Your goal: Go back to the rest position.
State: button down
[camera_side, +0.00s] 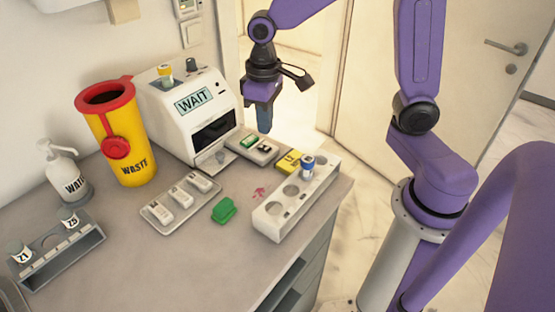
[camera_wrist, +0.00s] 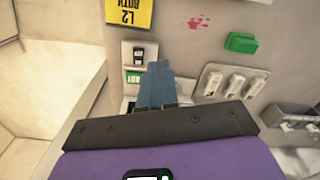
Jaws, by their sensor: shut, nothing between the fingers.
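My gripper (camera_side: 264,122) hangs from the purple arm, pointing down above the right end of the counter, in front of the doorway. Its blue fingers are together with nothing between them. In the wrist view the shut fingers (camera_wrist: 157,85) reach over a small tray (camera_side: 252,147) that carries a green item and a dark item. This tray sits beside the white analyser (camera_side: 186,110) marked WAIT. The fingers hide part of the tray in the wrist view. In the side view they appear above it, apart from the counter top.
A white rack (camera_side: 278,224) holding a blue-capped tube (camera_side: 307,166) stands at the counter's right edge, near a yellow L2 box (camera_side: 289,162). A green clip (camera_side: 224,210), a tray of white cassettes (camera_side: 160,214), a yellow waste bin (camera_side: 137,155) and a pump bottle (camera_side: 68,178) stand left.

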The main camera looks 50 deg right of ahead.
jog(key=s+n, duration=0.1)
jog(key=s, duration=0.3)
jog(key=s+n, duration=0.2)
jog(key=s, duration=0.2)
jog(key=s+r+n, duration=0.1)
jog(key=s+n, duration=0.1)
jog(key=s, duration=0.2)
jog(key=shift+a, duration=0.1)
jog(key=s+d+n, duration=0.2)
jog(key=s+n, duration=0.2)
jog(key=s, duration=0.4)
jog(key=shift+s+d+f, duration=0.2)
jog(key=shift+d+f, duration=0.1)
jog(key=shift+d, duration=0.1)
dwell(1.2)
